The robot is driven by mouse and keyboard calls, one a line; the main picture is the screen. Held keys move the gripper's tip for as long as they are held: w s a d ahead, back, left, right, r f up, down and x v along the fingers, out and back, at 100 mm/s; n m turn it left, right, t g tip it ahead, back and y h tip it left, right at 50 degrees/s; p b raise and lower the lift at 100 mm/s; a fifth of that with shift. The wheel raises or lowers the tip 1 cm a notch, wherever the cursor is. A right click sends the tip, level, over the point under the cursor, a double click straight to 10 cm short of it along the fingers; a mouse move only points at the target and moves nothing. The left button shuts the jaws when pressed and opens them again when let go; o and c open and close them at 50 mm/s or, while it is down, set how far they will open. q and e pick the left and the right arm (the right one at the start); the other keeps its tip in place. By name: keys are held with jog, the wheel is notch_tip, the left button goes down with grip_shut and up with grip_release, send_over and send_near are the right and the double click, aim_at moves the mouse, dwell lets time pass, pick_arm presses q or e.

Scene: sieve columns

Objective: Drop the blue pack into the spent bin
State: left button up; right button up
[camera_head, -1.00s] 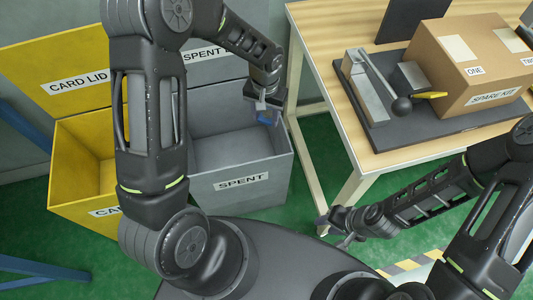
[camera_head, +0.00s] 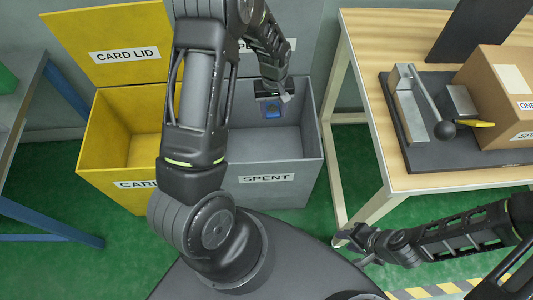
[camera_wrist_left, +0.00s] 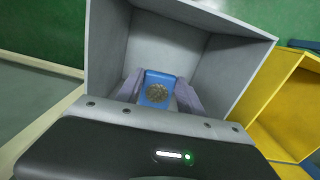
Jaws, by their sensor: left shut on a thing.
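The blue pack (camera_head: 272,110) hangs in my left gripper (camera_head: 271,104), over the opening of the grey spent bin (camera_head: 300,185). In the left wrist view the blue pack (camera_wrist_left: 154,95), with a round tan disc on its face, sits between the two fingers of my left gripper (camera_wrist_left: 158,92). The grey walls of the spent bin (camera_wrist_left: 228,65) surround it there, with the bin floor beyond. The gap between pack and bin floor is hard to judge. My right gripper (camera_head: 352,238) is low beside the table leg, away from the bin; its finger opening is unclear.
A yellow card bin (camera_head: 105,165) with its raised lid (camera_head: 95,30) stands left of the spent bin. A wooden table (camera_head: 370,120) on the right carries a lever device (camera_head: 408,105) and a cardboard box (camera_head: 500,85). A blue-framed table (camera_head: 30,85) is at far left.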

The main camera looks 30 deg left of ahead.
pick_arm(q)
jog(key=a, duration=0.1)
jog(key=a+n, duration=0.1)
jog(key=a+f+n, duration=0.1)
jog(key=shift+s+a, duration=0.3)
jog(key=shift+a, duration=0.1)
jog(key=shift+f, duration=0.1)
jog(key=shift+f+b, duration=2.15)
jog(key=shift+f, duration=0.85)
jog(key=o, duration=1.4)
jog(key=shift+r, duration=0.15)
notch_tip(320, 180, up, 8)
jog(key=shift+f, duration=0.2)
jog(key=shift+s, duration=0.1)
